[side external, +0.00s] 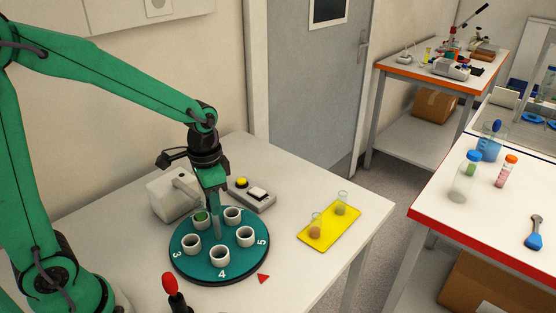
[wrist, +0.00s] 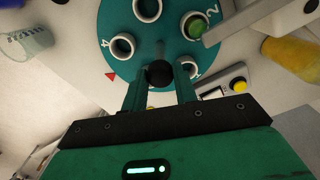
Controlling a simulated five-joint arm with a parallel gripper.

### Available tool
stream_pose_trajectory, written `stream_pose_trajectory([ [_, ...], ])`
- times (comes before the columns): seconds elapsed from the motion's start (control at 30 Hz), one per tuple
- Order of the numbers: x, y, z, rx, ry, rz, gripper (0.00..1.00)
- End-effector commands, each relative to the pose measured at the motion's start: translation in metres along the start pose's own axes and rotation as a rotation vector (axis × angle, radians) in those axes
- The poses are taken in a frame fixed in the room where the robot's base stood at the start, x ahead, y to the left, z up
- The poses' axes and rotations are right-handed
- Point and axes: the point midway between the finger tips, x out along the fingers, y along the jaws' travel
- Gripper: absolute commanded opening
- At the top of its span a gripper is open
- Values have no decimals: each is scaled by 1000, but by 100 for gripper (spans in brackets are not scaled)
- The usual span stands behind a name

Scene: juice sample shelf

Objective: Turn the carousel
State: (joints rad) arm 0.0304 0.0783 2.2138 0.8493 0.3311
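The carousel is a teal round disc (side external: 181,262) on the table, with several white cups and printed numbers; it also fills the top of the wrist view (wrist: 172,52). The numbers 3, 4 and 5 show in the side view, with 4 toward the front. One cup holds something green (side external: 201,216), near number 2 in the wrist view (wrist: 198,28). A dark round knob (wrist: 160,73) stands at the disc's centre. My gripper (wrist: 161,80) points down over the centre, one finger on each side of the knob, with slight gaps showing. In the side view my gripper (side external: 217,232) hides the knob.
A red triangle (side external: 263,279) lies by the disc's front right edge. A white device (side external: 172,198) stands close behind the disc, beside a box with a yellow button (side external: 242,183). A yellow mat (side external: 327,230) with two vials lies to the right. A red-topped object (side external: 169,284) is in front.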

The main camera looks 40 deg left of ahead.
Motion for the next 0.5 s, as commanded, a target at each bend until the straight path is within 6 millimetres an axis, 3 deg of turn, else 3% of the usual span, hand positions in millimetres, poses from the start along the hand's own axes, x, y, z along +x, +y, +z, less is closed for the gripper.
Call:
stream_pose_trajectory([
  [0.5,0,1,0,45,0,0,0],
])
